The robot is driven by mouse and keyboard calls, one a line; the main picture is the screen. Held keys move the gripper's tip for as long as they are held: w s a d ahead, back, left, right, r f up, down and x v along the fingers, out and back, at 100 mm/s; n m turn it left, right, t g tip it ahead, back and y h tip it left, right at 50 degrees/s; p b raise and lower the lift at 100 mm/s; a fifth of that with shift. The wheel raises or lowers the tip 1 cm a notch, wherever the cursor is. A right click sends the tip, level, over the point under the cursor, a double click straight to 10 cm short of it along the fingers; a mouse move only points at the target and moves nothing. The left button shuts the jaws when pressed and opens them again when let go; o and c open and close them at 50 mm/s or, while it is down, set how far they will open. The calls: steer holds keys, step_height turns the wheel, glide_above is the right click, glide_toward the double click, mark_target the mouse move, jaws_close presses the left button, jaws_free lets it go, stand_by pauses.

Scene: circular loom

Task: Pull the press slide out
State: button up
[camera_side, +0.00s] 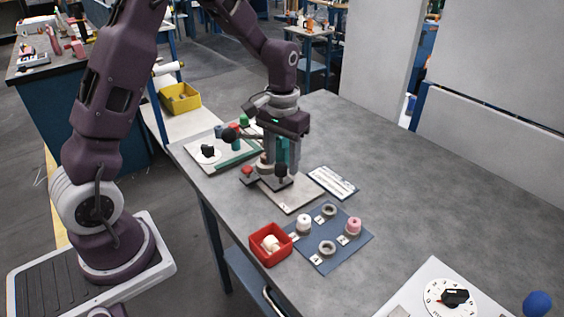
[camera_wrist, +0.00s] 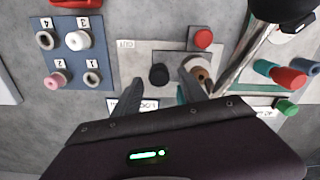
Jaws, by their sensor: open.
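The press stands on a pale base plate (camera_side: 292,197) near the left part of the grey table. In the side view I make out a dark grey flat part, a black knob (camera_side: 281,170) and a red knob (camera_side: 247,171). I cannot tell which part is the slide. My gripper (camera_wrist: 178,84) is open over the press, its fingers close to the black knob; I cannot tell whether they touch it. The fingers partly hide the press.
A blue mat (camera_side: 334,260) holds several rings and spools, beside a red bin (camera_side: 271,245). A board with a green bar and knobs (camera_side: 207,152) lies left of the press. A label card (camera_side: 332,182) lies to its right. A dial panel (camera_side: 450,297) is at front right.

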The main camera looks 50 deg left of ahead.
steer(key=shift+f, duration=0.6)
jaws_close()
stand_by(1.0)
